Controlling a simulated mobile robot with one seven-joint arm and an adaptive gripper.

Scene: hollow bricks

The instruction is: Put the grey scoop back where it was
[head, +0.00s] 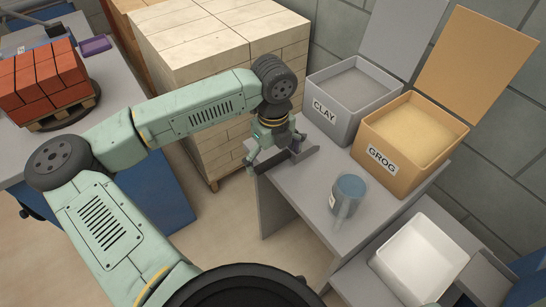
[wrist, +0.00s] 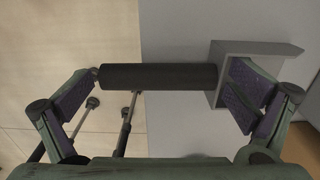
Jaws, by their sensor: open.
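The grey scoop (head: 303,155) is at the left corner of the grey table (head: 300,195). In the wrist view its dark handle (wrist: 158,77) runs across the picture, past the table edge and over the floor, and its grey pan (wrist: 258,55) is at the right over the tabletop. My gripper (head: 272,157) is open at the scoop. In the wrist view one finger is by the handle's free end and the other is by the pan, with the handle between them. I cannot tell whether either finger touches it.
A grey CLAY bin (head: 325,112) and a tan GROG bin (head: 385,160) stand open at the back. A cup with blue-grey contents (head: 349,188) stands on the table. A white open bin (head: 418,258) is at the right front. Stacked pale blocks (head: 215,55) rise behind my arm.

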